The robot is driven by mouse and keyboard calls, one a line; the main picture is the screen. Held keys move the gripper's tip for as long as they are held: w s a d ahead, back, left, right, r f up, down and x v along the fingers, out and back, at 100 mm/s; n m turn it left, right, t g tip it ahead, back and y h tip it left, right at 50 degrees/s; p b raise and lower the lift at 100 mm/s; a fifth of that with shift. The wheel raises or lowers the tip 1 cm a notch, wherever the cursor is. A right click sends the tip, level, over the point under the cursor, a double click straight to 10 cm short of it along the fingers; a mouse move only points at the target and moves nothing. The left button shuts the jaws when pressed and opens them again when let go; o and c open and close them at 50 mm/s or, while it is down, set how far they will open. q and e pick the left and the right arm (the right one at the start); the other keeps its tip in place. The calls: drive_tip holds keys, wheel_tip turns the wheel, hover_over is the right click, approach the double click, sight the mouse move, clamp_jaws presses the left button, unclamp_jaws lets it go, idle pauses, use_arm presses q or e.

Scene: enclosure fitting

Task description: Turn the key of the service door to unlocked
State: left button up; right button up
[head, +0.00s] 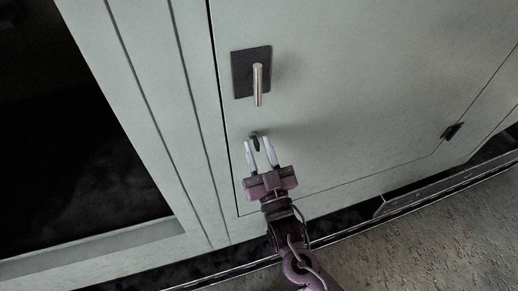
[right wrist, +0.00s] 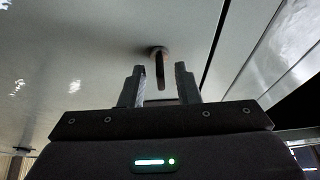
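The pale grey-green service door (head: 340,100) fills the middle of the head view. Its key (head: 255,141) is a small dark piece below the handle. The key also shows in the right wrist view (right wrist: 159,68), hanging from a round lock on the door face. My right gripper (head: 260,144) is open, with its two fingertips on either side of the key. In the right wrist view the gripper (right wrist: 158,72) shows clear gaps between the fingers and the key. I cannot tell how deep the key sits between the fingers. My left gripper is not in view.
A metal lever handle (head: 258,85) on a dark plate sticks out above the key. A dark latch (head: 452,131) sits near the door's right edge. A dark opening lies at the left. The rough floor (head: 430,230) is bare at the lower right.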

drive_tip(key=b+v, duration=0.3)
drive_tip(key=v, duration=0.5)
idle(0.5)
